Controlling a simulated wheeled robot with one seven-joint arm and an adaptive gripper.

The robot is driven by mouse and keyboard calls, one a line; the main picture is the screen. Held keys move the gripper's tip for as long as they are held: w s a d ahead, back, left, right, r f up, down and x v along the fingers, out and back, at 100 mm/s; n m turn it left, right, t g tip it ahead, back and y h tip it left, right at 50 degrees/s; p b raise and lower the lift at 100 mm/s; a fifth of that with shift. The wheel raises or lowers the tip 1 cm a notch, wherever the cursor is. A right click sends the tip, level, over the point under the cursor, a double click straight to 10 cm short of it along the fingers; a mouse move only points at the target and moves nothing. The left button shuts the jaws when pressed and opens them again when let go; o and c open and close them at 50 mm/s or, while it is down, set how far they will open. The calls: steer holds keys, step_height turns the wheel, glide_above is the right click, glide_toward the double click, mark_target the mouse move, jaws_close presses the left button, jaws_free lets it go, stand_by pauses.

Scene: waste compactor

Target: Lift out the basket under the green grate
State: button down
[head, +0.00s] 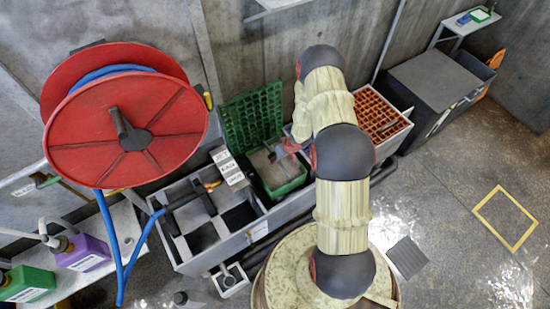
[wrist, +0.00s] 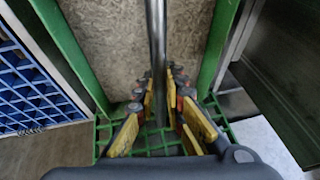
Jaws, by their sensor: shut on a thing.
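The green grate (head: 250,115) stands swung up on its edge at the back of the trough. The green basket (head: 287,187) is in the opening in front of it, with a grey-brown, rough-looking inside. In the wrist view, the basket's green rim (wrist: 72,52) frames that rough surface, and a metal bar (wrist: 157,40), its handle, runs across it. My gripper (wrist: 174,88) is shut on this bar, its yellow-padded fingers on both sides. In the head view, my gripper (head: 284,150) is over the basket, partly hidden by my arm. I cannot tell whether the basket is raised.
An orange grate (head: 382,115) lies right of my arm, beside a dark grey box (head: 432,80). Open compartments (head: 200,240) and a white label plate (head: 228,165) are left of the basket. A red hose reel (head: 125,130) stands further left. A blue grid (wrist: 35,90) shows in the wrist view.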

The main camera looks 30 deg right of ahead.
step_height(320, 180, up, 13)
steer(key=p, duration=1.2)
steer(key=shift+p, duration=0.4)
steer(key=shift+r, duration=0.1)
